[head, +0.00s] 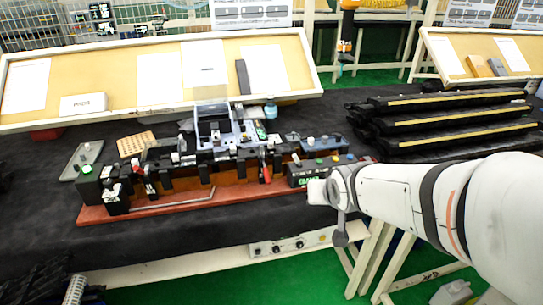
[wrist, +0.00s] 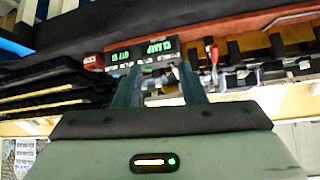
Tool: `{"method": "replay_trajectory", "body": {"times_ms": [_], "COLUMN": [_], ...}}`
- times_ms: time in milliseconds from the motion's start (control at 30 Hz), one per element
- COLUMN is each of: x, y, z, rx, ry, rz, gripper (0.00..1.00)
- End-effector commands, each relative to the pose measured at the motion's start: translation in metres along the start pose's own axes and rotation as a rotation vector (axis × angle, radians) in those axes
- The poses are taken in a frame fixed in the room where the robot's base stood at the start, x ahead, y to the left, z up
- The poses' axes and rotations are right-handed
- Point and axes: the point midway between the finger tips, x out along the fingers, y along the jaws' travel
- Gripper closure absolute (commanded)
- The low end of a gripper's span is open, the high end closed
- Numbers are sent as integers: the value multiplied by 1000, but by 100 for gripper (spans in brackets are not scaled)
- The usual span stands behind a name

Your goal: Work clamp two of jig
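The jig is a long brown bar with black blocks on a red base plate (head: 180,209) on the dark table. A clamp with a red handle (head: 265,172) stands toward its right, and another red-handled clamp (head: 149,187) at its left. I cannot tell which is clamp two. A black display box (head: 306,181) with green text stands at the jig's right end; it also shows in the wrist view (wrist: 146,53). My gripper (wrist: 159,74) is open, its two fingers apart with nothing seen between them. A red handle (wrist: 213,53) shows beyond the right finger.
A grey fixture (head: 213,127) stands behind the jig, with a peg board (head: 136,144) to its left. Black trim strips (head: 450,118) lie on the right. Pinboards (head: 110,80) line the back. Dark cloth is bare at front left.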

Motion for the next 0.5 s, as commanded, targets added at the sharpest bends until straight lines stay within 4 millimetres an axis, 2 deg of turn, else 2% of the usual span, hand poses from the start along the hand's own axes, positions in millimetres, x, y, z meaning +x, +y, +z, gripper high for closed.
{"method": "replay_trajectory", "body": {"times_ms": [33,200,300,400,500], "x": [32,100,133,158,174], "y": [-9,-36,-58,-79,-95], "z": [0,-23,-30,-31,-29], "rx": [-8,-13,-11,-3,7], "ry": [56,296,434,558,660], "rz": [-24,-80,-143,-205,-258], "gripper": [63,63,63,63,63]}}
